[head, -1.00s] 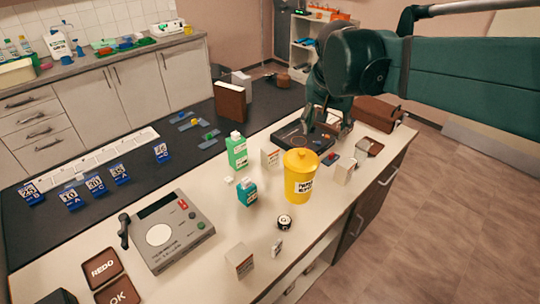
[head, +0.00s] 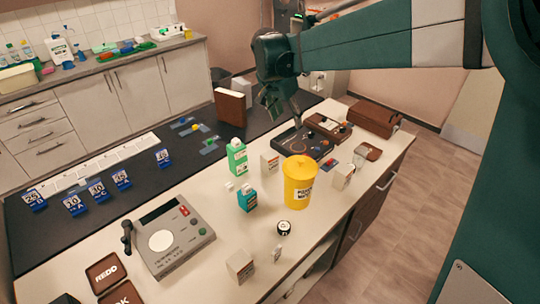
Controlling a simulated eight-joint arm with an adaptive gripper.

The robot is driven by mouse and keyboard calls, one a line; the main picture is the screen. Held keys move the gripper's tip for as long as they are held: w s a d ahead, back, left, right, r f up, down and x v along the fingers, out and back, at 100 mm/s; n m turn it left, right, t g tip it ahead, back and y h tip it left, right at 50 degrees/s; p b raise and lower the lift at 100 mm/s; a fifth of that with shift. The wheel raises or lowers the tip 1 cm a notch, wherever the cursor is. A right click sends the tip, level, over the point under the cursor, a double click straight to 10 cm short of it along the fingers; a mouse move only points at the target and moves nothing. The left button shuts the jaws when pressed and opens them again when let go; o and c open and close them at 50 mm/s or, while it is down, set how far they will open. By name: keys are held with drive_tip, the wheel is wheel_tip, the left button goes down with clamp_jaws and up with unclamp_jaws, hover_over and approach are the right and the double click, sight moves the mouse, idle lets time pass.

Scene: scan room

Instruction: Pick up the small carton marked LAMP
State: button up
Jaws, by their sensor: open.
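Several small cartons stand on the white counter, and their print is too small to tell which one reads LAMP. One pale carton (head: 270,162) stands behind the yellow tub, and another pale carton (head: 343,177) stands to the tub's right. A third pale carton (head: 240,264) is near the front edge, with a smaller white piece (head: 278,254) beside it. A green carton (head: 237,157) and a teal carton (head: 247,198) stand left of the tub. My gripper (head: 283,112) is open and empty, pointing down above the back of the counter, apart from all the cartons.
A yellow lidded tub (head: 298,183) stands mid-counter among the cartons. A grey device (head: 168,238) and brown REDO (head: 103,272) and OK pads are at the left. A black-and-white round item (head: 284,228) sits near the front.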

drive_tip(key=m+p, duration=0.1)
drive_tip(key=m, duration=0.1)
hover_over(269, 155)
wheel_tip(269, 155, down, 5)
drive_tip(key=shift+g+h, duration=0.3)
drive_tip(key=shift+h, duration=0.2)
drive_tip(key=f, duration=1.8)
drive_tip(key=shift+s+a+f, duration=0.1)
drive_tip(key=shift+s+f, duration=0.05)
drive_tip(key=shift+s, duration=0.15)
drive_tip(key=shift+f, duration=0.1)
drive_tip(key=shift+x, duration=1.2)
drive_tip(key=shift+f, duration=0.1)
drive_tip(key=shift+w+b+x, duration=0.15)
drive_tip(key=shift+x, duration=1.1)
drive_tip(key=shift+w+b+x, duration=0.1)
drive_tip(key=shift+b+x, duration=0.05)
drive_tip(key=shift+x, duration=1.15)
drive_tip(key=shift+c, duration=0.4)
drive_tip(key=c, duration=0.9)
